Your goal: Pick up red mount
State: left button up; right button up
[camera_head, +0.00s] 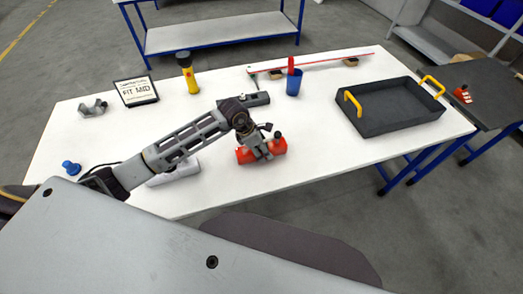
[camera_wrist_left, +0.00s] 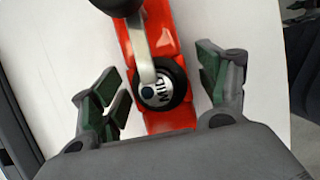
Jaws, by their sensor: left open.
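The red mount (camera_head: 278,147) lies on the white table (camera_head: 330,165) near its front middle, partly hidden by my left gripper (camera_head: 262,151). In the left wrist view the red mount (camera_wrist_left: 160,35) is a long red piece. A grey lever (camera_wrist_left: 141,45) and a round black knob (camera_wrist_left: 163,88) lettered "MID" lie over it. My left gripper (camera_wrist_left: 168,85) is open, with one finger on each side of the mount. The left finger appears close to it; a gap shows at the right. Whether either finger touches is unclear. My right gripper is not in view.
A black tray (camera_head: 390,128) with yellow handles stands at right. A blue knobbed piece (camera_head: 70,167) is at left.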

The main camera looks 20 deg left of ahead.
pick_arm(q)
jog(key=shift+c, duration=0.4)
jog(key=c, duration=1.1)
jog(key=shift+r, duration=0.1)
jog(key=shift+r+b, duration=0.9)
jog(key=shift+r, duration=4.05)
